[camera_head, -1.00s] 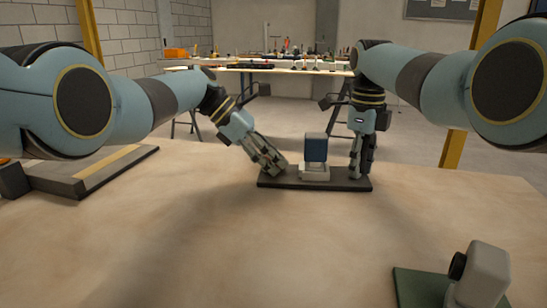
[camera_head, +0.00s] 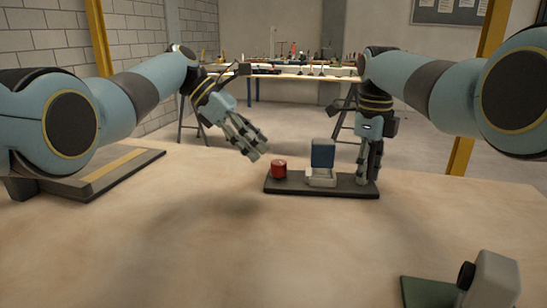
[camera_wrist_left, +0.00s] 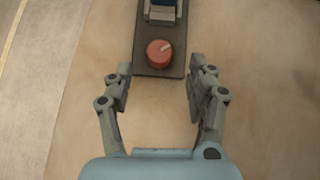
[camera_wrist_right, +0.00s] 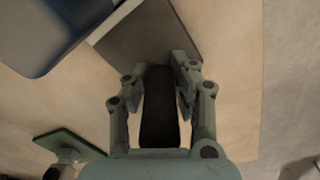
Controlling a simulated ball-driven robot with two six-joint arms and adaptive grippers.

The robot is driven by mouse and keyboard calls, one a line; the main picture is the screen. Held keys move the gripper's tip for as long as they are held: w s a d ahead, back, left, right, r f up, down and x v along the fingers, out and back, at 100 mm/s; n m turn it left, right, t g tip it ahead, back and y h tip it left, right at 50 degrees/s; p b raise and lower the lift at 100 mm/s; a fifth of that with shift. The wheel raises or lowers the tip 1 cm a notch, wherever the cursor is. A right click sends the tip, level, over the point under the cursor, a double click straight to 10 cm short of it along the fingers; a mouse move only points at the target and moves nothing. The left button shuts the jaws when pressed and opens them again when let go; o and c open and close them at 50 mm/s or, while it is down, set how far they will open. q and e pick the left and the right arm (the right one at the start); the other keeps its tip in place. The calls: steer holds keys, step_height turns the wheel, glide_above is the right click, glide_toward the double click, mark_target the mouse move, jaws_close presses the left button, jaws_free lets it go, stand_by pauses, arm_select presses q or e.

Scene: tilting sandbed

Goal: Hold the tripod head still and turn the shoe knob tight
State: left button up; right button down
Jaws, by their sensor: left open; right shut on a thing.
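The tripod head is a dark flat base plate (camera_head: 340,190) with a pale block (camera_head: 321,177) and a blue upright part (camera_head: 322,153) on it. The red round shoe knob (camera_head: 279,169) stands at the plate's left end; in the left wrist view the knob (camera_wrist_left: 159,54) shows a pale mark on top. My left gripper (camera_head: 255,155) is open and empty, apart from the knob, up and left of it. My right gripper (camera_head: 367,180) points down at the plate's right end. In the right wrist view it is shut on a dark bar-like part (camera_wrist_right: 159,115) of the tripod head.
A pale camera-like body (camera_head: 493,282) on a green plate (camera_head: 425,293) lies at the front right. A grey slab with a yellow strip (camera_head: 100,172) lies at the left. The table (camera_head: 200,240) is clear in front. A cluttered bench stands beyond.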

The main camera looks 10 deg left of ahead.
arm_select(q)
steer(key=v, duration=0.5)
